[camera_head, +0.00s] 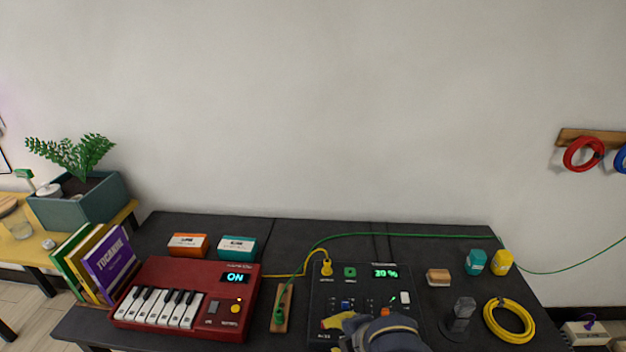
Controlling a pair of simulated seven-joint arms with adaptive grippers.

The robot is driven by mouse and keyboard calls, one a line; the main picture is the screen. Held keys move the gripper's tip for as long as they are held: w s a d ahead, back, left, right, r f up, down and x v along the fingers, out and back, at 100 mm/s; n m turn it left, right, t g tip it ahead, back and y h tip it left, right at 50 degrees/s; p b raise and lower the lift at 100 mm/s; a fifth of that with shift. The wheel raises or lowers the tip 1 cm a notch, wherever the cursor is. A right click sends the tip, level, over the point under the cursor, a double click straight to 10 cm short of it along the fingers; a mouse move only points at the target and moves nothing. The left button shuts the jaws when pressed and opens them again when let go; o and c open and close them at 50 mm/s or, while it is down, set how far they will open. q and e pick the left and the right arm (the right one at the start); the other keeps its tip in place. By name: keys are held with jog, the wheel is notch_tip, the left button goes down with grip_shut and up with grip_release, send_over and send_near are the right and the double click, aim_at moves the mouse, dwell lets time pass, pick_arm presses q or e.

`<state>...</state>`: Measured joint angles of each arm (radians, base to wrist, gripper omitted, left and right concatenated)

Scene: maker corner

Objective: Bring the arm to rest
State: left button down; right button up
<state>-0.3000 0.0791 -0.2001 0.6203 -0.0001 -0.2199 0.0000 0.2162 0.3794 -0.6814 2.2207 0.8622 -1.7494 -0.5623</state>
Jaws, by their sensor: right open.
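My right gripper (348,325) comes in at the bottom edge, over the front part of the black control panel (320,290). It is dark with a yellow part at its left, and it looks empty. It hides part of the panel's lower controls; I cannot tell whether it touches them. A yellow cable plug (327,268) sits at the panel's upper left, beside a green socket or button (350,273). My left gripper is out of view.
A red keyboard (250,300) with a lit "ON" display stands left. A wooden strip holding a green plug (280,310) lies between it and the panel. A dark stand (460,315), coiled yellow cable (510,320), wooden block (438,277) and two small containers (475,262) are right.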

jog(key=s+d+f+m+t+h, duration=0.15)
jog(key=s+d+m+h, duration=0.35)
jog(key=s+d+m, duration=0.6)
jog(key=s+d+f+m+g+h, duration=0.1)
jog(key=s+d+f+m+h, duration=0.45)
jog(key=d, duration=0.95)
jog(key=s+a+f+g+y, duration=0.1)
jog(key=s+a+f+y, duration=0.1)
jog(key=f, duration=0.8)
jog(key=s+a+f+g+y, duration=0.1)
jog(key=a+f, duration=0.1)
jog(key=f, duration=0.7)
jog(key=s+a+f+y, duration=0.2)
jog(key=a+f, duration=0.1)
jog(key=f, duration=0.7)
jog(key=s+f+m+g+y, duration=0.1)
jog(key=s+f+m+g, duration=0.1)
jog(key=s+f, duration=1.8)
jog(key=shift+s+d+g, duration=0.3)
jog(key=shift+s+g, duration=0.35)
jog(key=shift+m, duration=0.25)
